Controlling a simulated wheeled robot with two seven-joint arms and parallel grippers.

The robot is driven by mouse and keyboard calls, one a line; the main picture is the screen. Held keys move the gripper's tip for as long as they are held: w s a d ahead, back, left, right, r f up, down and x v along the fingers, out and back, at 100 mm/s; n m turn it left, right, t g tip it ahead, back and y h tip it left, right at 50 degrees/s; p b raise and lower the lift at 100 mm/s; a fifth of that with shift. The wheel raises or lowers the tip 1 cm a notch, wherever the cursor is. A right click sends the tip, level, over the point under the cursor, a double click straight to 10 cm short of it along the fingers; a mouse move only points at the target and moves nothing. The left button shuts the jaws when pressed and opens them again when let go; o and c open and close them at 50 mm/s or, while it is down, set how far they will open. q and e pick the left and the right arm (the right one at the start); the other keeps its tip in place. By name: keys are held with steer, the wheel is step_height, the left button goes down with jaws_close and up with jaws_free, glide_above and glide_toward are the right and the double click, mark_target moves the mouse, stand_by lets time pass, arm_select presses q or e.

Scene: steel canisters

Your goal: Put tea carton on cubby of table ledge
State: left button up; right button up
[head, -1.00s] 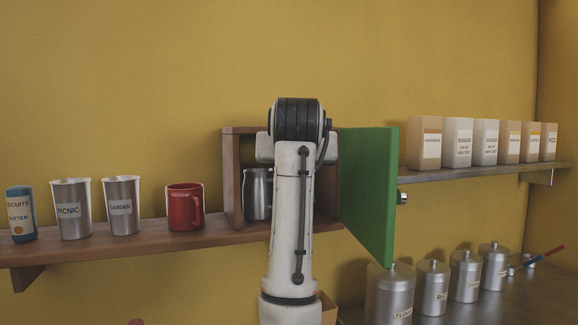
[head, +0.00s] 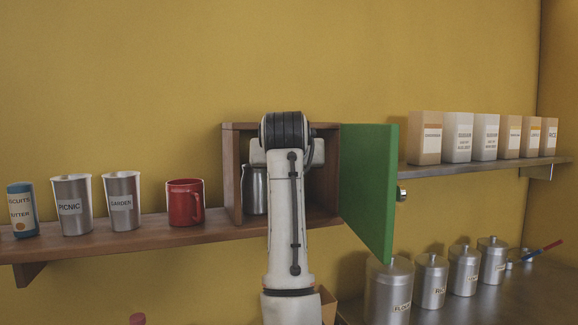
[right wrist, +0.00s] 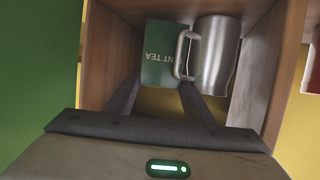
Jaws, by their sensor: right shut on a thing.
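The tea carton (right wrist: 160,48) is a green box with pale lettering ending in "NT TEA", upside down in the right wrist view. My right gripper (right wrist: 160,88) is shut on it, one dark finger at each side. The carton is inside the wooden cubby (right wrist: 262,70), beside a steel mug (right wrist: 217,55) whose handle overlaps the carton. Whether the carton touches the cubby floor cannot be told. In the head view the cubby (head: 232,170) sits on the ledge (head: 110,238); my right arm hides the carton and gripper. My left gripper is not in view.
The cubby's green door (head: 368,190) stands open on the right. The steel mug (head: 255,192) fills the cubby's left part. Steel canisters (head: 388,290) stand below right.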

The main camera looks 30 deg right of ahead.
steer(key=shift+f, duration=0.25)
steer(key=o, duration=1.1)
steer(key=shift+a+f, duration=0.1)
steer(key=shift+f, duration=0.05)
steer(key=v, duration=0.4)
steer(key=r+v, duration=0.1)
steer(key=v, duration=0.3)
steer(key=b+v, duration=0.1)
steer(key=v, duration=0.3)
steer(key=shift+r, duration=0.25)
